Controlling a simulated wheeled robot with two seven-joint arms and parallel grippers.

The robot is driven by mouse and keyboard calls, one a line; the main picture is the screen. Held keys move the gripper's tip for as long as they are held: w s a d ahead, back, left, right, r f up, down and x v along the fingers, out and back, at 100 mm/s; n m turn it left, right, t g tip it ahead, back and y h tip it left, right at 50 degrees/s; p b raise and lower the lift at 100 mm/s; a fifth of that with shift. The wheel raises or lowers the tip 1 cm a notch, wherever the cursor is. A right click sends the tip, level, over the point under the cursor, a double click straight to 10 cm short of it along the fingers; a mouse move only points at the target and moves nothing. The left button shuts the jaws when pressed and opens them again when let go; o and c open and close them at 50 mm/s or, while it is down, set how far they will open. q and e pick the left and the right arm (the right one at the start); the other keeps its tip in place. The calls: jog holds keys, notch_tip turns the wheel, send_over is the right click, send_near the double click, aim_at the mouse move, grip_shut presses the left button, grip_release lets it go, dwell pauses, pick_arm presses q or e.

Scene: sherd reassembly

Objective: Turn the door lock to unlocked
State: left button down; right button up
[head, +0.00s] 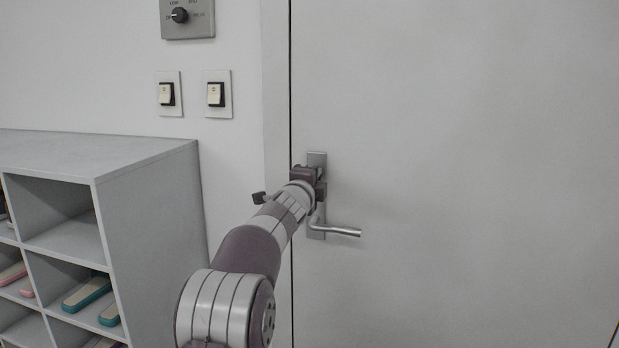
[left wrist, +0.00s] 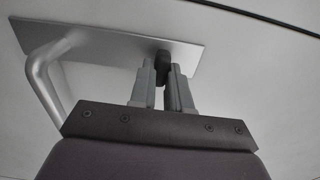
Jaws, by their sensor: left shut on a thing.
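The door lock is a small dark thumb-turn (left wrist: 163,58) on a metal plate (left wrist: 110,48) in the left wrist view. My left gripper (left wrist: 164,78) is shut on the thumb-turn, with one finger on each side of it. In the head view the plate (head: 317,157) shows on the white door (head: 460,150), and my left gripper (head: 315,178) is at it, hiding the thumb-turn. The lever handle (head: 338,230) sticks out to the right below my gripper. Whether the lock is turned cannot be told. My right gripper is not in view.
A grey shelf unit (head: 150,200) with slippers in its compartments stands at the left, close to my left arm. Two light switches (head: 167,94) and a dial panel (head: 187,18) are on the wall. The door right of the handle is clear.

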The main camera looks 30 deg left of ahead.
pick_arm(q)
jog(key=shift+s+r, duration=0.1)
jog(key=shift+r, duration=0.25)
jog(key=c, duration=1.3)
grip_release()
jog(key=shift+o, duration=1.1)
jog(key=shift+a+f, duration=0.15)
jog(key=b+v, duration=0.1)
jog(key=v, duration=1.2)
